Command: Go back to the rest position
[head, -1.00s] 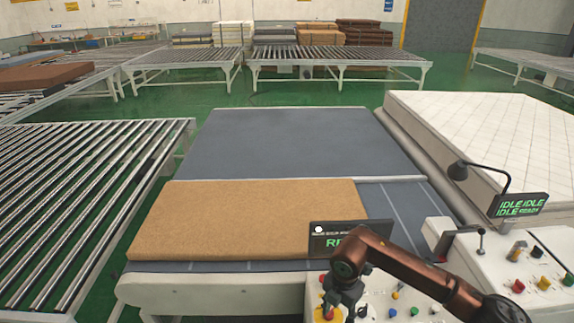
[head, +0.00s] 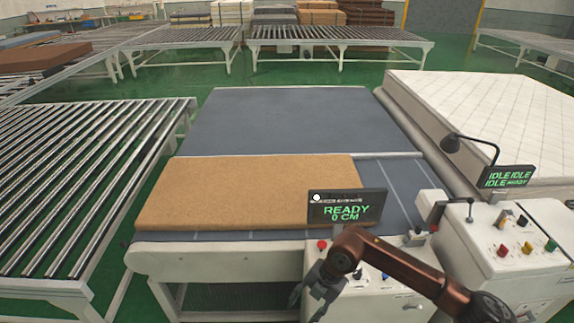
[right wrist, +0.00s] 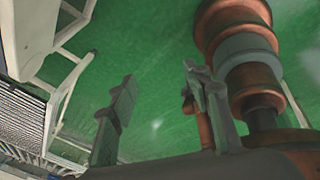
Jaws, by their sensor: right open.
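My right arm comes in from the lower right in the head view. Its gripper (head: 312,297) hangs open and empty beside the front of the control panel (head: 375,280), near the conveyor's front edge. In the right wrist view the two fingers of this gripper (right wrist: 160,110) stand apart with only green floor between them. My left gripper is in neither view.
A brown mattress slab (head: 250,190) lies on the grey conveyor table (head: 280,120). A display (head: 347,207) reads READY 0 CM. A white quilted mattress (head: 490,115) lies at the right, behind a second console (head: 515,245). A roller conveyor (head: 85,180) stands at the left.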

